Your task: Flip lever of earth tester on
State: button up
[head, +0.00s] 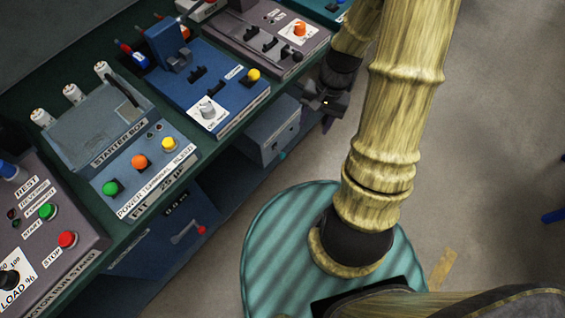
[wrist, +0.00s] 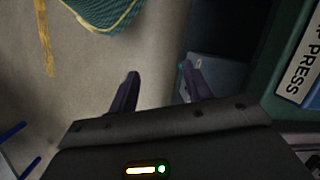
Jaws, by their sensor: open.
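No label that I can read says earth tester. A blue panel (head: 222,85) on the bench has black switches, a white dial and a yellow button. My gripper (head: 325,108) hangs in front of the bench edge, right of a grey-blue box. In the wrist view my gripper (wrist: 162,75) has its two dark fingers apart with nothing between them.
The starter box (head: 85,115), a power panel (head: 145,165) with coloured buttons and a motor run stand (head: 45,225) line the green bench. A grey-blue box (head: 272,130) sits below the bench edge. Open floor (head: 500,150) lies to the right.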

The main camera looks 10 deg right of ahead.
notch_tip(320, 180, down, 36)
jog(key=w+d+m+t+y+b, duration=0.25)
jog(key=m+y+b, duration=0.75)
jog(key=b, duration=1.2)
jog(key=w+d+f+m+t+b, duration=0.2)
jog(key=f+m+t+b, duration=0.3)
jog(key=f, duration=0.3)
jog(key=w+d+f+m+t+y+b, duration=0.1)
jog(key=d+f+m+t+b, duration=0.3)
jog(key=f+b, duration=0.4)
jog(key=shift+w+d+f+m+t, duration=0.25)
jog(key=shift+w+d+m+t, duration=0.1)
jog(key=shift+w+m+t, duration=0.4)
jog(key=shift+w+a, duration=0.1)
